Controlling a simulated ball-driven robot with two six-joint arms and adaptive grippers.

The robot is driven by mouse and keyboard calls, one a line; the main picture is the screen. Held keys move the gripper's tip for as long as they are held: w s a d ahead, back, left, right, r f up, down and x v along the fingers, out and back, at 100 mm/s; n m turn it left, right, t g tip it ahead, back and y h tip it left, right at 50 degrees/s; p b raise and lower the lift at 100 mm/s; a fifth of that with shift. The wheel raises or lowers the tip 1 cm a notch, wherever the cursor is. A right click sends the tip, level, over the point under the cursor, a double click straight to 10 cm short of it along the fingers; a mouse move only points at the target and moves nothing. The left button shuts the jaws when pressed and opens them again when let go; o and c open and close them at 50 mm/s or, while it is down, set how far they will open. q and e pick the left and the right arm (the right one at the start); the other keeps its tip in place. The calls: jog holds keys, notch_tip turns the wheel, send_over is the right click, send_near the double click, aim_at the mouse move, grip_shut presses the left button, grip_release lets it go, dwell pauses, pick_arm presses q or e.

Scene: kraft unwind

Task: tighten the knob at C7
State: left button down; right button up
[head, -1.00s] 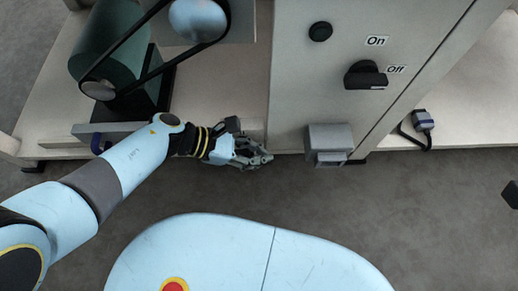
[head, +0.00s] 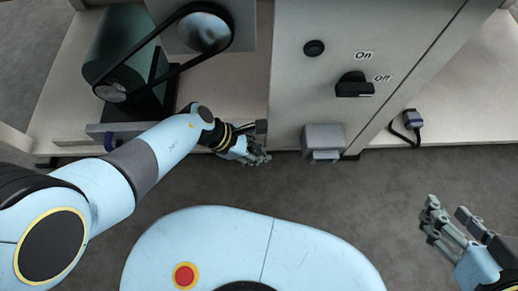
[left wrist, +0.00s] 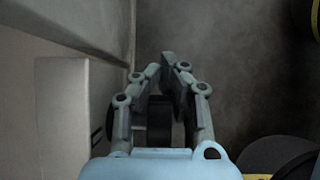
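No label C7 is readable in either view. In the left wrist view a dark rounded thing (left wrist: 158,112) shows between and behind the fingers of my left gripper (left wrist: 161,68); it may be a knob, but I cannot tell. The fingers lean together, with their tips close and a narrow gap between. In the head view my left gripper (head: 262,158) is low at the front edge of the machine, left of the grey cabinet, beside a small dark block (head: 261,127). Any contact is hidden. My right gripper (head: 447,218) is open and empty over the floor at the right.
The grey cabinet (head: 340,25) carries a black On/Off switch (head: 354,85), a dark round button (head: 314,48) and a protruding grey box (head: 323,138). A green motor (head: 122,50) with a belt stands at the left. A cabled plug (head: 412,118) lies right of the cabinet.

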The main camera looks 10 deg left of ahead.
pick_arm(q)
jog(key=shift+s+f+y+p, duration=0.15)
jog(key=shift+s+y+p, duration=0.1)
jog(key=shift+y+p, duration=0.15)
jog(key=shift+s+f, duration=0.1)
jog(key=c, duration=1.5)
grip_release()
jog(key=shift+w, duration=0.2)
jog(key=shift+a, duration=0.1)
jog(key=v, duration=1.2)
jog(key=shift+w, duration=0.1)
